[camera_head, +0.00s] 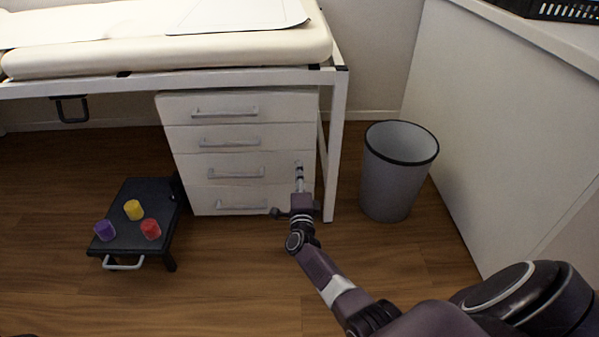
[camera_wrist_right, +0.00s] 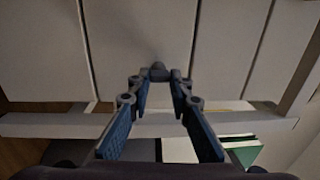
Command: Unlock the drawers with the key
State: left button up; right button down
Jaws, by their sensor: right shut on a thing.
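The white drawer unit (camera_head: 245,140) stands under the bench, with several drawers stacked and all closed. My right gripper (camera_head: 299,168) is in front of the unit's right side, beside the handles. In the right wrist view my right gripper (camera_wrist_right: 158,80) has its blue-padded fingers converging at the tips on a small dark piece (camera_wrist_right: 157,71), close to the drawer fronts (camera_wrist_right: 125,40). This piece seems to be the key, mostly hidden by the fingertips. I cannot tell whether it sits in a lock. My left gripper is not in view.
A grey bin (camera_head: 390,180) stands right of the unit. A black step stool (camera_head: 130,235) at left bears purple (camera_head: 105,230), yellow (camera_head: 133,209) and red (camera_head: 150,229) pieces. The padded bench (camera_head: 170,55) overhangs the unit; its leg (camera_head: 336,150) is just right of my gripper.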

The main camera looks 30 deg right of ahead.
jog(key=shift+a, duration=0.15)
dwell(0.3)
jog(key=c, duration=1.7)
grip_release()
jog(key=shift+c, duration=0.2)
jog(key=v, duration=1.2)
